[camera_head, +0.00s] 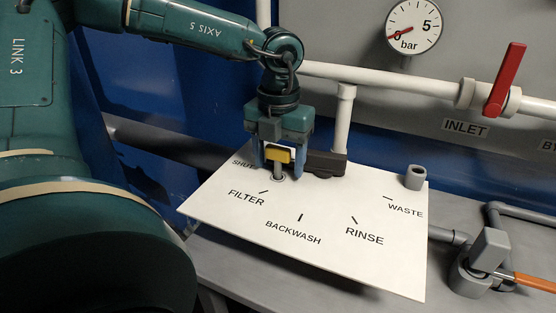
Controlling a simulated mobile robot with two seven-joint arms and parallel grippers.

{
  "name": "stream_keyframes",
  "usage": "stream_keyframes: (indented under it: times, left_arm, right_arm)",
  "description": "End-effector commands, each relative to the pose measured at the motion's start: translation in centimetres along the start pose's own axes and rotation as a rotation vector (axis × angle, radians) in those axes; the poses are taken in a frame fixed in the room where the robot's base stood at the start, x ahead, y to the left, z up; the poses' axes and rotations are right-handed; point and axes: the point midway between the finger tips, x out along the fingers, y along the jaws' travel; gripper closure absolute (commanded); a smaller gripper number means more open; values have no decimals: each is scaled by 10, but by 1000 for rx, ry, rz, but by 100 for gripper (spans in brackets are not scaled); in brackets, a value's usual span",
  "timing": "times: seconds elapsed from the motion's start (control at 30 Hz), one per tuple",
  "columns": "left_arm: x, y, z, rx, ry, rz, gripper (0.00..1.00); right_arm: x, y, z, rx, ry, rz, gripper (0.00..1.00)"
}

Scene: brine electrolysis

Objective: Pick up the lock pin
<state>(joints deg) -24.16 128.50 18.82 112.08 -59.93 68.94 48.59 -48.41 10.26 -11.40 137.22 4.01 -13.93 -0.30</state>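The lock pin, with a yellow head (279,156) and a grey shank (278,170), stands upright at a round grey socket on the white valve plate (245,215). It is close to the FILTER and SHUT labels. My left gripper (279,161) points down over the pin, one blue finger on each side of the yellow head. The fingers are apart and very close to the head. I cannot tell if they touch it. The shank's lower end is hidden in the socket. My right gripper is not in view.
A dark handle (326,164) lies right beside the gripper. A grey socket post (415,177) stands at the plate's right corner. White piping (400,77), a red valve lever (505,80) and a pressure gauge (413,25) are behind. A grey fitting with an orange handle (534,283) is lower right.

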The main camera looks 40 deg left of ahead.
Motion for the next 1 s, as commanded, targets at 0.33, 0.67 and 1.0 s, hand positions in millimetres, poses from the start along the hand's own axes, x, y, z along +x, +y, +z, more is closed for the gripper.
stream_keyframes:
  times: [0.33, 0.67, 1.0]
  left_arm:
    - [0, 0, 0, 0, 0, 0, 66]
    - [-1, 0, 0, 0, -1, 0, 80]
    - [-15, 7, 2, -2, -3, -1, 80]
  right_arm:
    - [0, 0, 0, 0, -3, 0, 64]
    - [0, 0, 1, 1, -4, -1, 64]
    - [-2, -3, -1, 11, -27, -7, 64]
